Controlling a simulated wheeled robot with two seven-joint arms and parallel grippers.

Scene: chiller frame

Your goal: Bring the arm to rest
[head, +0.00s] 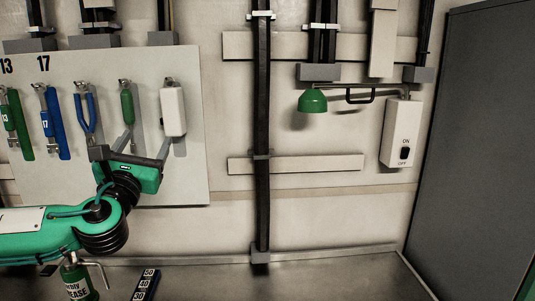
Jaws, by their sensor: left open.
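My left arm comes in from the left, with its green and black wrist bent upward. My left gripper (142,146) is open in front of the lower part of the pale tool board (60,180), its two grey fingers spread apart. I see nothing held between the fingers. A green-handled tool (127,103) hangs just above the gap between the fingers, and a white tool (174,112) hangs above the right finger. I cannot tell how far the fingertips are from the board. My right gripper is not in view.
Blue pliers (85,115) and wrenches marked 13 (12,122) and 17 (54,125) hang further left. A grease bottle (77,280) and a numbered strip (146,284) are below. A grey panel (478,150) bounds the right.

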